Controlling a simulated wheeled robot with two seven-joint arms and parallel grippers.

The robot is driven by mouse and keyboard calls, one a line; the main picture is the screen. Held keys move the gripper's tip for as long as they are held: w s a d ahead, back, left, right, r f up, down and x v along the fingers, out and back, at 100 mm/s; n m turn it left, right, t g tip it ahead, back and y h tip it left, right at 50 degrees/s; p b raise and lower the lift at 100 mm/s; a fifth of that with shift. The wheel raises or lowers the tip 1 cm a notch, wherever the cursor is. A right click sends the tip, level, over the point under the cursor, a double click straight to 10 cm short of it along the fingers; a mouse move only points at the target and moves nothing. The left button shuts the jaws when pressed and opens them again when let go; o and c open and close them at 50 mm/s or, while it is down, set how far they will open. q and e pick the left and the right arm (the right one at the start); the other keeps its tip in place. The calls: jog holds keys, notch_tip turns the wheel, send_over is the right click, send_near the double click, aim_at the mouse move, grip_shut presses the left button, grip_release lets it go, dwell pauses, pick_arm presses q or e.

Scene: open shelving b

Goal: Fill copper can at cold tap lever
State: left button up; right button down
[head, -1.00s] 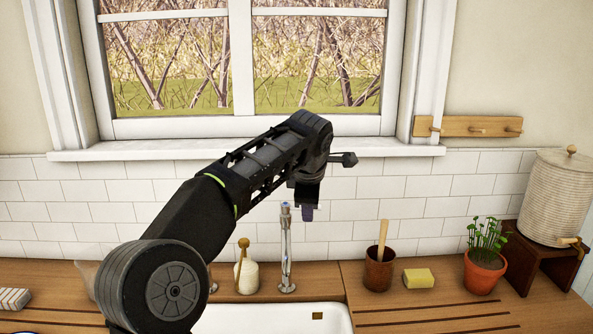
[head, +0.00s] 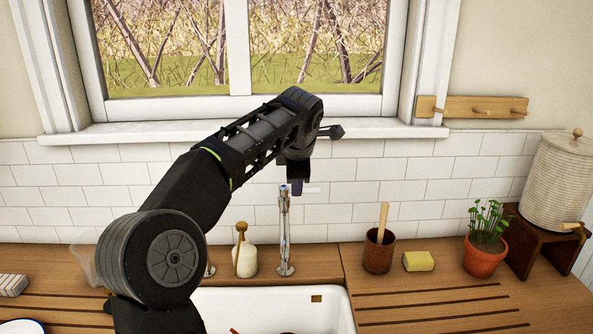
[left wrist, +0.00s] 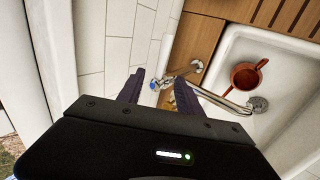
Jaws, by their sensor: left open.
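The copper can (left wrist: 245,75) stands in the white sink (left wrist: 292,66) in the left wrist view. In the head view only a small reddish piece (head: 234,331) shows in the sink at the bottom edge; I cannot tell if it is the can. The chrome tap (head: 284,235) stands behind the sink and has a blue-marked top (head: 283,187). My left gripper (head: 297,188) is open, pointing down close beside the tap's top. In the left wrist view the blue mark (left wrist: 154,86) appears between the fingers of my left gripper (left wrist: 160,86). I cannot tell whether they touch it. My right gripper is out of view.
A soap bottle (head: 244,252) stands left of the tap. A brown pot with a wooden handle (head: 379,250), a yellow sponge (head: 418,261), a potted plant (head: 484,256) and a ribbed dispenser (head: 556,180) stand to the right. The tiled wall (head: 410,180) is close behind the tap.

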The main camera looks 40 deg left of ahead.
pick_arm(q)
jog(key=shift+p+x, duration=0.4)
jog(key=shift+x, duration=1.75)
grip_shut()
